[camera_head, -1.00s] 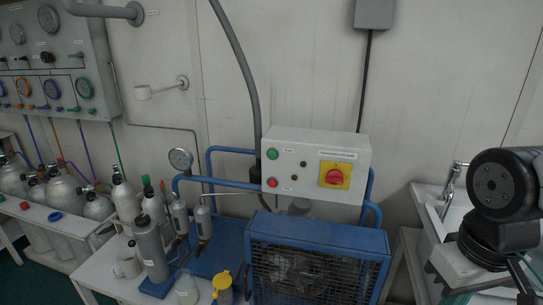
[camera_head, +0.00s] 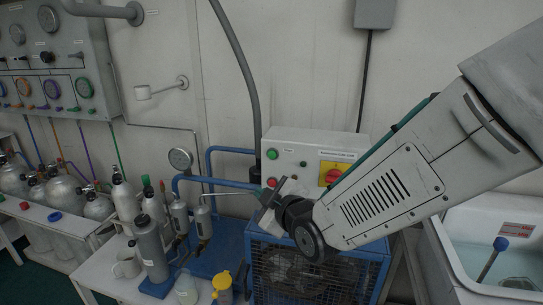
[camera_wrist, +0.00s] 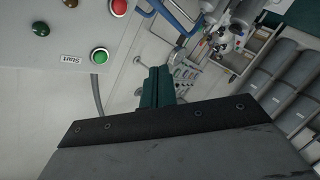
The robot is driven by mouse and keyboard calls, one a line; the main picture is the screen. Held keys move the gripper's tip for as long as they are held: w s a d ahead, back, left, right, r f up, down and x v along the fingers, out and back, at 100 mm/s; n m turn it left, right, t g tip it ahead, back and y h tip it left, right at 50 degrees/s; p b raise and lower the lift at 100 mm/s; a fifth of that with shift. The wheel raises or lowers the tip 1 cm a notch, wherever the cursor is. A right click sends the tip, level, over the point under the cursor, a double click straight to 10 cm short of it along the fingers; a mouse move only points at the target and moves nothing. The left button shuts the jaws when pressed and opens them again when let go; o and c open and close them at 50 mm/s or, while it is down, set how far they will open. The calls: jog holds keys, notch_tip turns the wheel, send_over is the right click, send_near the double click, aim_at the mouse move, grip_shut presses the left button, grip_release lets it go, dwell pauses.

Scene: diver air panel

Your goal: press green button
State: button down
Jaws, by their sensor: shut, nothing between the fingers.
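The green button (camera_head: 272,154) sits at the upper left of a white control box (camera_head: 300,147). In the wrist view the green button (camera_wrist: 100,56) is beside a "Start" label (camera_wrist: 70,59). My gripper (camera_head: 264,196) is in front of the box's lower left corner, below the green button and close to the red button (camera_head: 271,182). In the wrist view the dark green fingers of my gripper (camera_wrist: 158,72) are together and empty, to the right of the green button and apart from it. The green button is unobstructed in both views.
Blue pipes (camera_head: 225,150) and a blue caged compressor (camera_head: 275,262) surround the box. Cylinders (camera_head: 152,245) stand at the left. A sink (camera_head: 500,250) is at the right.

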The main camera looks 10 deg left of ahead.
aim_at(272, 155)
jog(key=r, duration=0.1)
jog(key=r+t+y, duration=0.1)
jog(key=r+n, duration=0.1)
jog(key=shift+w+a+r, duration=0.2)
jog(key=shift+w+r, duration=0.05)
jog(key=shift+r, duration=0.05)
jog(key=shift+w, duration=0.1)
jog(key=shift+w+d, duration=0.15)
jog(key=shift+w, duration=4.15)
jog(key=shift+w, duration=0.1)
jog(key=shift+w, duration=0.3)
